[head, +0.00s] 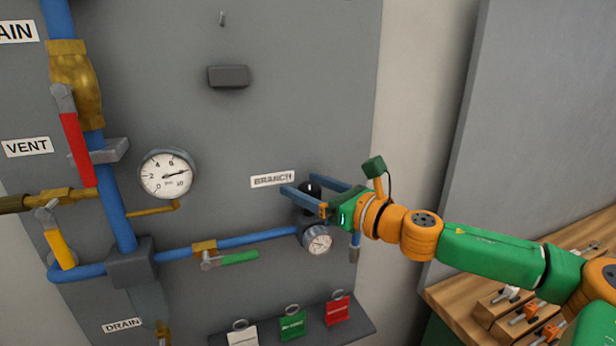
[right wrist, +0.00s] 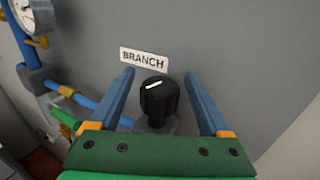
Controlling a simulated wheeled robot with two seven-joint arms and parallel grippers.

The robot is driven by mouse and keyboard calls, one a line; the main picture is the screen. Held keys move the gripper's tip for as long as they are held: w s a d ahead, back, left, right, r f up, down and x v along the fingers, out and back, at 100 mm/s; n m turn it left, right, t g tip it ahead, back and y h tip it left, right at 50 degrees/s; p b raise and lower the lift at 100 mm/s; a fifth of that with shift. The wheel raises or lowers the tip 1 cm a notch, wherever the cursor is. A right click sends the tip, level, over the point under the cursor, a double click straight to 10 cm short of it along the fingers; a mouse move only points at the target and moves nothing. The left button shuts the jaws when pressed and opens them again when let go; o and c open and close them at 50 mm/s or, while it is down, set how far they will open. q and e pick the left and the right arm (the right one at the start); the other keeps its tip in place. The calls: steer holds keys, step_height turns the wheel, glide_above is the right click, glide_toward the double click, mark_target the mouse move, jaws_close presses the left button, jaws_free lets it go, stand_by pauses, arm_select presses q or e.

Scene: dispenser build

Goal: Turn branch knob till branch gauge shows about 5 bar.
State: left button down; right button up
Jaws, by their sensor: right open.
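The branch knob (right wrist: 158,100) is black with a white mark on its top and sits just below the BRANCH label (right wrist: 144,58). In the head view the knob (head: 309,194) is partly hidden by my right gripper (head: 312,188). My right gripper (right wrist: 157,88) is open, with one blue finger on each side of the knob and a gap showing on both sides. The branch gauge (head: 317,240) is a small round dial just below the knob; its reading is too small to tell. My left gripper is in neither view.
A larger gauge (head: 166,174) is at the left on the grey panel. A green-handled valve (head: 238,257) sits on the blue pipe. Several coloured tags hang on a ledge (head: 365,325) below. A wooden bench (head: 450,296) with clamps stands at the right.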

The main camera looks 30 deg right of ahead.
steer(key=shift+s+d, duration=0.1)
steer(key=shift+s, duration=0.1)
steer(key=shift+c, duration=0.5)
jaws_close()
steer(key=shift+a+r+m+h+p, duration=0.1)
steer(key=shift+r+m+h+p, duration=0.05)
steer(key=shift+m+h+p, duration=0.65)
steer(key=shift+a+r+m+h+p, duration=0.15)
steer(key=shift+m+h+p, duration=0.3)
steer(key=shift+h, duration=0.65)
steer(key=m+h, duration=0.1)
steer(key=h, duration=0.1)
steer(key=shift+m+h+p, duration=0.3)
steer(key=shift+m+p, duration=0.05)
steer(key=shift+p, duration=0.05)
steer(key=m+g+h, duration=0.1)
steer(key=m+h, duration=0.1)
steer(key=h, duration=0.2)
steer(key=m+g+h, duration=0.1)
steer(key=m+h, duration=0.2)
steer(key=shift+f+g+h, duration=0.1)
steer(key=shift+g+h, duration=0.3)
steer(key=m+g+h, duration=0.5)
steer(key=g, duration=0.1)
steer(key=shift+d+m, duration=0.1)
steer(key=shift+m, duration=0.2)
steer(key=shift+g+h, duration=0.3)
